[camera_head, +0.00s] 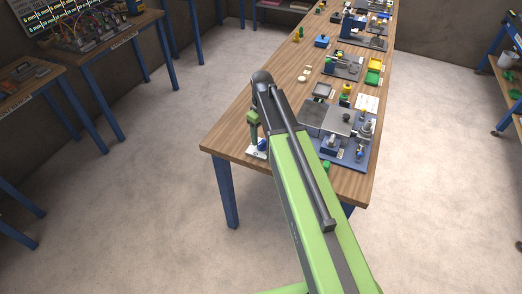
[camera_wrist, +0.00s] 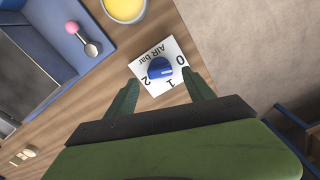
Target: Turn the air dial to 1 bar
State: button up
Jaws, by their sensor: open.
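The air dial is a blue round knob (camera_wrist: 159,68) on a white plate (camera_wrist: 172,50) marked "AIR bar" with 0, 1 and 2. I cannot tell for sure which number it points to. My gripper (camera_wrist: 161,77) is open, with one green finger on each side of the plate's lower part and the knob just beyond the fingertips. I see no clear contact. In the head view, the blue knob (camera_head: 262,146) and the white plate (camera_head: 251,153) show at the table's near left corner, partly hidden by my arm. My gripper (camera_head: 253,138) points down there.
The wooden table (camera_head: 228,138) ends close by the plate.

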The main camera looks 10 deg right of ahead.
aim_at(262, 142)
notch_tip(262, 142, down, 4)
jog(key=shift+f+b, duration=0.1)
jog(key=shift+b, duration=1.15)
grip_shut()
